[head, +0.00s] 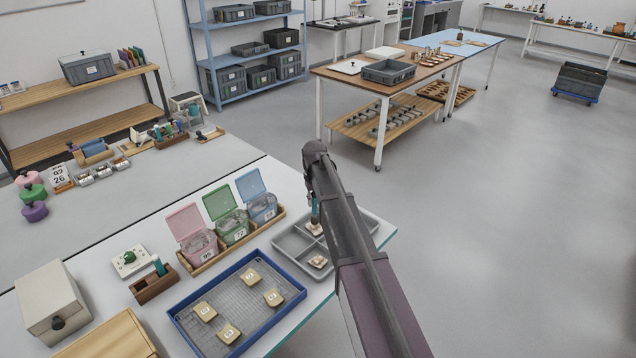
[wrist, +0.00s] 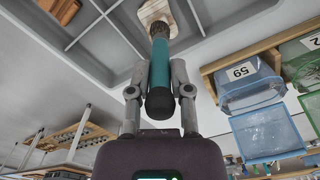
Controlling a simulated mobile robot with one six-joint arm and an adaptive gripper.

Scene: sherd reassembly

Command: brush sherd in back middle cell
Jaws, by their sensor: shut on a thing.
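My gripper (wrist: 160,92) is shut on the teal handle of a brush (wrist: 160,62), which points bristles-down over the grey divided tray (head: 288,242). In the wrist view the dark bristles meet a pale, wood-toned sherd (wrist: 154,12); they seem to touch it, and cover part of it. In the head view the brush (head: 314,208) stands nearly upright above this sherd (head: 316,230). Another sherd (head: 318,262) lies in a nearer cell. My arm hides the tray's middle and part of its right side.
Left of the tray, a wooden rack holds open pink (head: 194,240), green (head: 231,222) and blue (head: 262,206) lidded boxes. A blue-rimmed tray (head: 180,316) with several tagged sherds lies in front. A wooden brush holder (head: 154,284) stands farther left. The table edge is right of the grey tray.

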